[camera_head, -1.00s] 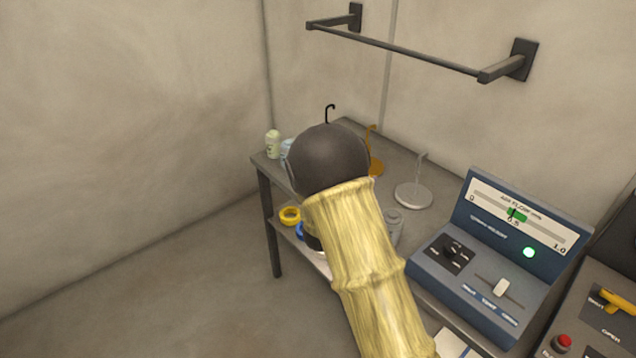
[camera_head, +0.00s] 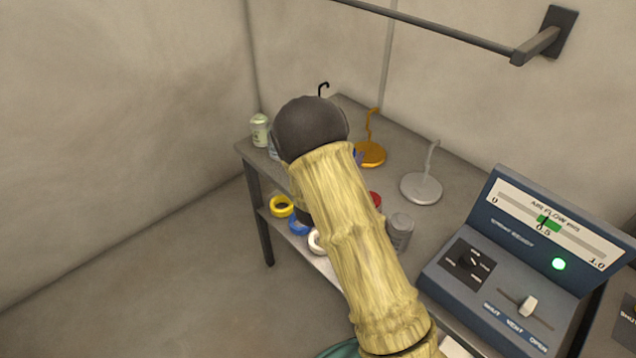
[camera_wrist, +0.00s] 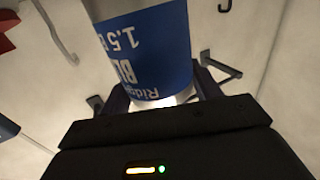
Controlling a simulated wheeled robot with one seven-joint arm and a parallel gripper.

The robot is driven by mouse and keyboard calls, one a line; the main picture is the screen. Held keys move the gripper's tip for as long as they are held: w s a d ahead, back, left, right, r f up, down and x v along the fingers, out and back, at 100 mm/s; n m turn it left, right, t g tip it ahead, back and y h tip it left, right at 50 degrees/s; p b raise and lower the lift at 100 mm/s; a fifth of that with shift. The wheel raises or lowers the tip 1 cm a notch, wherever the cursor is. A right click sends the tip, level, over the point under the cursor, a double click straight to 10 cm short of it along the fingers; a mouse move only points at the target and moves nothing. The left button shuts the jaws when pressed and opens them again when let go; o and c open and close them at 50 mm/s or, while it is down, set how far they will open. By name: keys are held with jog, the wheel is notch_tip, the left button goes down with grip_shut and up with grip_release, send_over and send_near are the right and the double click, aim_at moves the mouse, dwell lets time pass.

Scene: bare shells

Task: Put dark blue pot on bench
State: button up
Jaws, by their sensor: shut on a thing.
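A pot with a blue label and white lettering, likely the dark blue pot (camera_wrist: 150,50), fills the upper middle of the wrist view. My gripper (camera_wrist: 162,92) is shut on it, one finger on each side. In the head view my arm hides the gripper and most of the pot; a small blue patch shows at the arm's right edge, and I cannot tell what it is. The grey bench (camera_head: 395,165) stands against the back wall, partly covered by my arm. I cannot tell whether the pot touches the bench.
A yellow ring (camera_head: 282,206) lies on the lower shelf. A rail (camera_head: 440,28) crosses the wall above.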

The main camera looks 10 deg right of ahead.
jog(key=f, duration=0.3)
jog(key=f+p, duration=0.1)
jog(key=f, duration=0.1)
jog(key=shift+a+f, duration=0.1)
jog(key=shift+a, duration=0.15)
jog(key=shift+d+f, duration=0.35)
jog(key=shift+d, duration=0.05)
jog(key=shift+s+a, duration=0.1)
jog(key=shift+f, duration=0.25)
jog(key=shift+f+p, duration=0.6)
jog(key=shift+f, duration=1.2)
